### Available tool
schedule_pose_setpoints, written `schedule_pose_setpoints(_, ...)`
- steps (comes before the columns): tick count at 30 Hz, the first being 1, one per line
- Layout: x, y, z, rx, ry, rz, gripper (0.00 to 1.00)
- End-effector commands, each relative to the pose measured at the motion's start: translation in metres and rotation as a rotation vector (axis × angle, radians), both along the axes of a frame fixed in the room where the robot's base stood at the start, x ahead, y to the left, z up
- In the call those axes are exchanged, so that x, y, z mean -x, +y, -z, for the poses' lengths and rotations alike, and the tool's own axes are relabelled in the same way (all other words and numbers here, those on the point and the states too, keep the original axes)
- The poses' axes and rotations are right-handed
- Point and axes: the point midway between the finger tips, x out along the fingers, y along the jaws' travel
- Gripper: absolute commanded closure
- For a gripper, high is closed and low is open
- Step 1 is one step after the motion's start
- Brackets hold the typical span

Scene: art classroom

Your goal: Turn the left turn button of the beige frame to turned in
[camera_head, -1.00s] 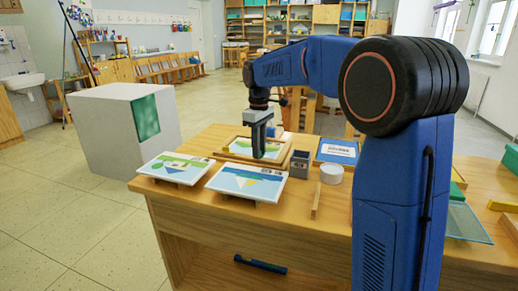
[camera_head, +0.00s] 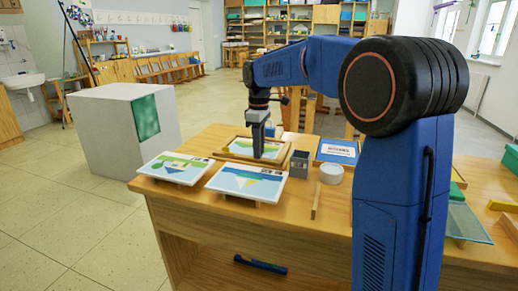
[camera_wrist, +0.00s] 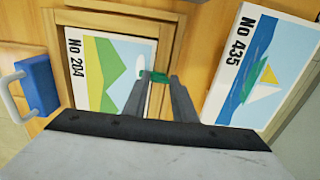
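The beige frame (camera_head: 222,152) lies on the wooden table with a landscape picture in it. In the wrist view the frame (camera_wrist: 112,21) surrounds the picture marked No 204 (camera_wrist: 100,65). My gripper (camera_head: 260,155) points down at the frame's near side. In the wrist view my gripper (camera_wrist: 159,77) has its fingertips on either side of a small green piece, apparently the turn button (camera_wrist: 158,77), at the rail by the picture's edge.
Two picture panels (camera_head: 176,167) (camera_head: 246,183) lie in front of the frame. A grey box (camera_head: 300,164), a white round container (camera_head: 331,174) and a wooden stick (camera_head: 315,201) are to the right.

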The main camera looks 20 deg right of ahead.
Motion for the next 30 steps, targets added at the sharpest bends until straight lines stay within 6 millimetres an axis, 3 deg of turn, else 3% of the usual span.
schedule_pose_setpoints(2, 0.0, 0.0, 0.0, 0.0, 0.0, 0.0, 0.58)
schedule_pose_setpoints(14, -0.001, 0.0, -0.006, 0.0, -0.001, 0.001, 0.58)
schedule_pose_setpoints(20, -0.001, 0.0, -0.035, -0.001, -0.003, 0.001, 0.58)
schedule_pose_setpoints(30, -0.001, 0.0, -0.103, 0.0, -0.004, 0.0, 0.58)
